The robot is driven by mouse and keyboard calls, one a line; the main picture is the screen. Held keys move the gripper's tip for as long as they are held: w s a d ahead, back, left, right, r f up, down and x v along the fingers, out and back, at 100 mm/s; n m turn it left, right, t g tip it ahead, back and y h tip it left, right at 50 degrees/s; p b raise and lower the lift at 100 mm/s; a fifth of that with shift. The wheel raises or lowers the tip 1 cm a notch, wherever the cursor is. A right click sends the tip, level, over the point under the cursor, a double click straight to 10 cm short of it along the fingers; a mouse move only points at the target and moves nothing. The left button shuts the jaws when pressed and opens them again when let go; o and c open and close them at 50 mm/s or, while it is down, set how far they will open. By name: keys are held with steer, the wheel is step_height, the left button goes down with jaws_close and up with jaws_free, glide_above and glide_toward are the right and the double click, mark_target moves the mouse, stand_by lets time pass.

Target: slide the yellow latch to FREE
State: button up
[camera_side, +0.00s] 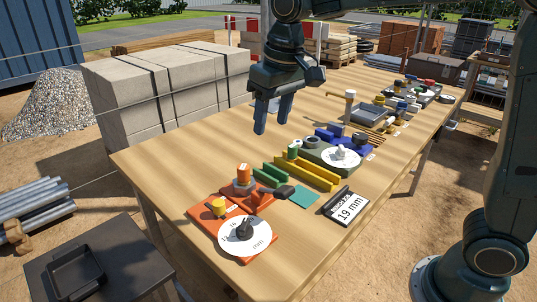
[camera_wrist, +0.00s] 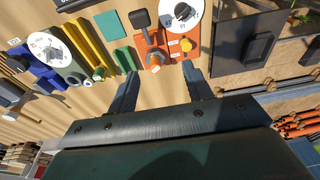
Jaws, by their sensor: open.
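My gripper (camera_side: 272,124) is open and empty, fingers pointing down above the left part of the wooden table. A long yellow bar (camera_side: 308,174) lies beside a green bar (camera_side: 270,177). I cannot tell which yellow part is the latch, and no FREE marking is readable.
A "19 mm" sign (camera_side: 347,206) and a teal pad (camera_side: 303,197) lie to the right. More fixtures crowd the table's far end. The table's left part is clear.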

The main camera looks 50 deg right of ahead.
steer(key=g, duration=0.2)
glide_above(218, 202)
step_height(218, 202, down, 9)
steer(key=shift+s+f, duration=0.1)
step_height(218, 202, down, 14)
steer(key=shift+r, duration=0.2)
stand_by(0.3)
jaws_close()
